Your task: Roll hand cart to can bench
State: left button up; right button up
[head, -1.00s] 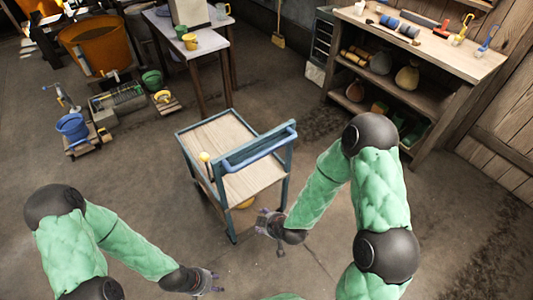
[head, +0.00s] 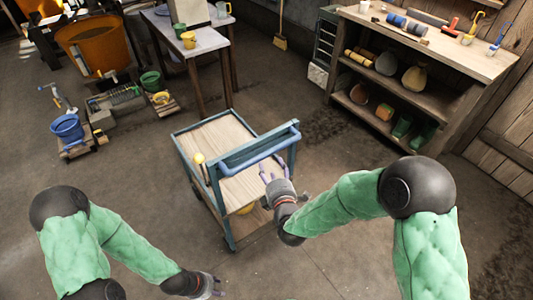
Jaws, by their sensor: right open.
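The hand cart (head: 229,138) stands upright on the floor in the middle of the head view, with a wooden top, a blue-grey frame and a raised handle bar (head: 262,150) on its right side. My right gripper (head: 274,169) is open and pointed at the handle bar, just below and in front of it; I cannot tell whether it touches. My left gripper (head: 220,285) is low in the view, open and empty, well apart from the cart. A table (head: 208,46) with a green can (head: 180,29) and a yellow can (head: 189,40) stands behind the cart.
A shelf bench (head: 440,55) with tools and jars stands at the right. An orange tub (head: 92,50), a blue bucket (head: 67,128) and a low pallet with gear are at the left. Floor around the cart is clear.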

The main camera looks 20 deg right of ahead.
aim_at(267, 155)
jog(key=w, duration=0.2)
jog(key=w+f+b, duration=0.1)
jog(key=w, duration=0.2)
jog(key=w+b, duration=0.1)
jog(key=w, duration=0.2)
jog(key=shift+d+f, duration=0.2)
jog(key=shift+f, duration=0.2)
jog(key=shift+w+b, duration=0.35)
jog(key=shift+w, duration=0.35)
grip_shut()
